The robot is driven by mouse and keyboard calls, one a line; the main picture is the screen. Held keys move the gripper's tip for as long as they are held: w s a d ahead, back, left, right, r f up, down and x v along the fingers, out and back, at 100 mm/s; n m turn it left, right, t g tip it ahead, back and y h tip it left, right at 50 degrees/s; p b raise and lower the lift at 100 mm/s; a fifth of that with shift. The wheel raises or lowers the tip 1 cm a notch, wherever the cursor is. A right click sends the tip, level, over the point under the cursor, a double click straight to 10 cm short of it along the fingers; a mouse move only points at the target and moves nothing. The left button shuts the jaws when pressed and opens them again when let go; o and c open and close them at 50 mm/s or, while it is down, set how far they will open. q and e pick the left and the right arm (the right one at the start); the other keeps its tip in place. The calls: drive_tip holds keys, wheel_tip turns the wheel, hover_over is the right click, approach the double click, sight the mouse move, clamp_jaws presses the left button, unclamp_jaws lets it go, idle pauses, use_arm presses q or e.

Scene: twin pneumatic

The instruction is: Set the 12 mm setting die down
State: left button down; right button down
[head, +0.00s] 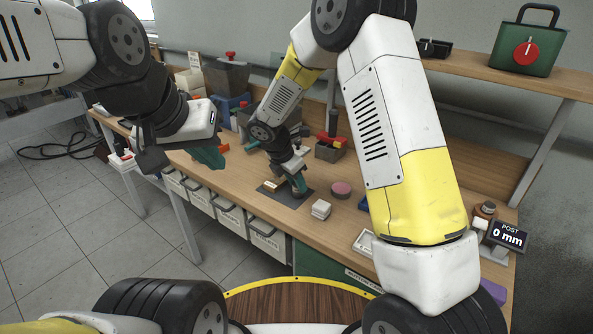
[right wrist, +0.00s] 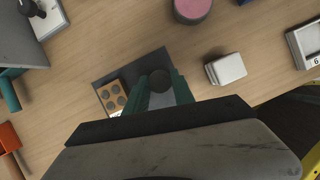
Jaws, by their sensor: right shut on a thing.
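My right gripper (head: 298,187) is low over a dark mat (head: 297,200) on the bench. In the right wrist view its teal fingers (right wrist: 161,84) are shut on a dark round piece, seen end-on, which I take for the setting die (right wrist: 160,77). Its size marking cannot be read, and whether it touches the mat (right wrist: 104,68) cannot be told. A tan block with several dark round spots (right wrist: 113,96) lies beside it on the mat. My left gripper (head: 209,157) hangs at the bench's left front; its finger gap is hidden.
White stacked blocks (head: 320,209) and a pink round piece (head: 341,189) stand right of the mat. Bare wood separates these things.

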drive_tip(key=shift+f, duration=0.1)
drive_tip(key=c, duration=1.1)
unclamp_jaws()
drive_tip(key=shift+o, duration=0.2)
drive_tip(key=v, duration=1.2)
drive_tip(key=s+d+r+m+y, duration=0.1)
drive_tip(key=s+d+r+m, duration=0.4)
drive_tip(key=d+r+m, duration=0.25)
drive_tip(key=s+d+r+m+t+y, duration=0.1)
drive_tip(key=s+d+r+m+y, duration=0.1)
drive_tip(key=s+d+m, duration=0.3)
drive_tip(key=s+d+r+m+t+y, duration=0.2)
drive_tip(key=s+d+r+m, duration=0.3)
drive_tip(key=s+m, duration=0.8)
drive_tip(key=shift+y, duration=0.3)
drive_tip(key=shift+d, duration=0.15)
